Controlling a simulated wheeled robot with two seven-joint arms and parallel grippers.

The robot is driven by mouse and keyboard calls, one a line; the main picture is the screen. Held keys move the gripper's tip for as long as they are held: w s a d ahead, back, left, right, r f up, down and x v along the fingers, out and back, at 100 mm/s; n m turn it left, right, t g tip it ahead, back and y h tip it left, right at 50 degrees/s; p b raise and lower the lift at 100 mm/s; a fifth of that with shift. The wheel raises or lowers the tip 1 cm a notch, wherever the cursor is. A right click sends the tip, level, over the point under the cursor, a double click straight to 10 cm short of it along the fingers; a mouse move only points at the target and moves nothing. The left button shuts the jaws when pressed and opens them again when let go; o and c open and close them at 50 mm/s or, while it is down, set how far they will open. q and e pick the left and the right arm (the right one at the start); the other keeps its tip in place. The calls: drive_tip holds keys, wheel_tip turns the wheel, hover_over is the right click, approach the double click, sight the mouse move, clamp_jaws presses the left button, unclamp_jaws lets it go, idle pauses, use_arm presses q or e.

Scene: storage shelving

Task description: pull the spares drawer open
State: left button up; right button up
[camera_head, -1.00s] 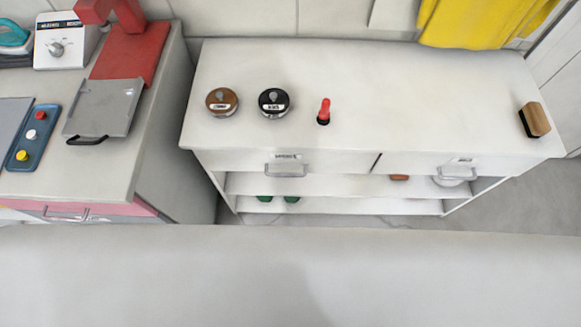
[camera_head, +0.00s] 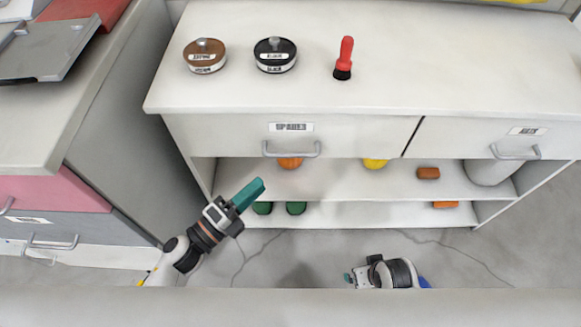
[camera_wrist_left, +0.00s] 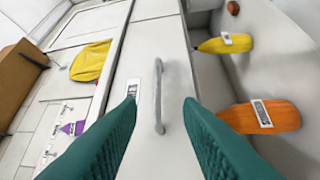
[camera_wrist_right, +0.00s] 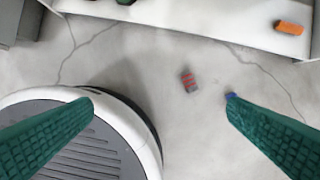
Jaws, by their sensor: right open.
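The spares drawer (camera_head: 230,136) is the left drawer under the white top; its front looks flush with the cabinet. Its grey bar handle (camera_head: 291,150) sits below the SPARES label (camera_head: 290,127). My left gripper (camera_head: 254,190) is below and left of the handle, its teal fingers pointing up towards the cabinet. In the left wrist view the drawer handle (camera_wrist_left: 158,95) appears between the spread, empty fingers (camera_wrist_left: 160,104), with no contact visible. My right gripper (camera_head: 349,278) is low in front of the cabinet; its fingers (camera_wrist_right: 161,99) are spread and empty over the floor.
A brown tin (camera_head: 204,58), a black tin (camera_head: 275,56) and a red-handled brush (camera_head: 344,58) stand on the top. A second drawer (camera_head: 465,136) is to the right. Open shelves below hold several items. A grey-sided cabinet (camera_head: 125,125) stands close on the left.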

sight(293, 154)
use_arm(q)
drive_tip(key=x, duration=1.2)
drive_tip(key=shift+d+r+p, duration=0.1)
drive_tip(key=shift+d+p, duration=0.05)
drive_tip(key=shift+p, duration=0.15)
drive_tip(key=shift+c, duration=0.3)
drive_tip(key=shift+s, duration=0.1)
clamp_jaws()
